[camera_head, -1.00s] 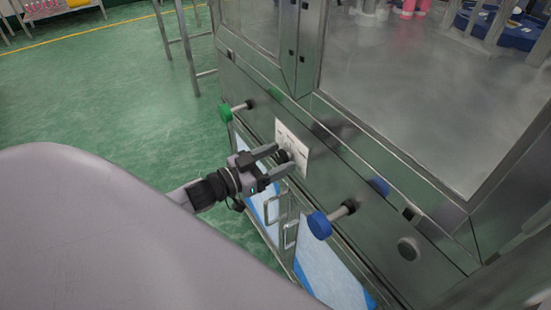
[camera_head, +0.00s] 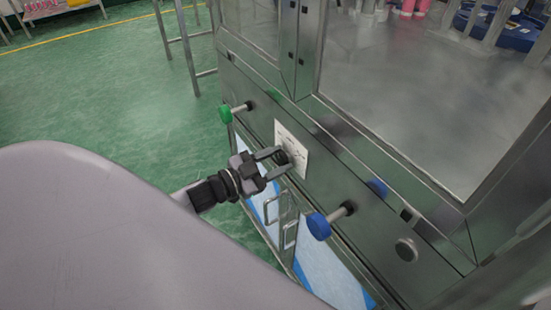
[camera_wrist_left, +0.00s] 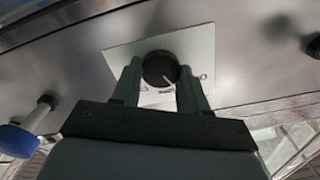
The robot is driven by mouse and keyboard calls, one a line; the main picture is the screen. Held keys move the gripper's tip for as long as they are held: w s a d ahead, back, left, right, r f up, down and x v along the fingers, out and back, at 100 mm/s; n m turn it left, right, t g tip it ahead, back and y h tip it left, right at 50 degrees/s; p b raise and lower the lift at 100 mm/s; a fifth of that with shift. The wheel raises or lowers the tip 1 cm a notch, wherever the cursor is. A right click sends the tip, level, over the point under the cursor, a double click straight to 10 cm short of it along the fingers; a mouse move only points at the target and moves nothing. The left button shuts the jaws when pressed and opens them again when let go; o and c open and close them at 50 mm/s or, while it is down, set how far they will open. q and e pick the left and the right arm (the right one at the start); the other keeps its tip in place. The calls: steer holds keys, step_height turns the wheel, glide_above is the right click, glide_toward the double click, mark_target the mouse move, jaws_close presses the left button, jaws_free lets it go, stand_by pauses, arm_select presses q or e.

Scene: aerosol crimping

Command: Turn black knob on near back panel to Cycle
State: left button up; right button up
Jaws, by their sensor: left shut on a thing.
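The black knob (camera_wrist_left: 160,69) sits on a white label plate (camera_wrist_left: 206,45) in the left wrist view. A light pointer line shows on its face, slanting toward the lower right; the label text is too small to read. In the head view the knob (camera_head: 283,157) is partly hidden by the fingers, and the plate (camera_head: 299,160) is on the machine's steel panel. My left gripper (camera_head: 276,161) is shut on the knob, with one finger on each side, as the left wrist view also shows (camera_wrist_left: 160,88). My right gripper is not in view.
A green knob (camera_head: 226,114) sticks out left of the plate and a blue knob (camera_head: 319,226) to its lower right. A round steel button (camera_head: 406,249) is further right. Cabinet door handles (camera_head: 290,236) are below. Green floor is open at the left.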

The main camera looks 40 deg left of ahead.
arm_select(q)
steer(key=m, duration=0.3)
steer(key=shift+f+m, duration=0.1)
steer(key=shift+m, duration=0.3)
steer(key=m, duration=0.3)
steer(key=shift+d+f+m, duration=0.1)
steer(key=shift+m, duration=0.2)
steer(key=m+b, duration=0.2)
steer(key=m, duration=0.4)
steer(key=shift+s+f, duration=0.1)
steer(key=shift+m, duration=1)
steer(key=o, duration=1.1)
steer(key=shift+c, duration=0.2)
steer(key=b+v, duration=0.1)
steer(key=v, duration=0.6)
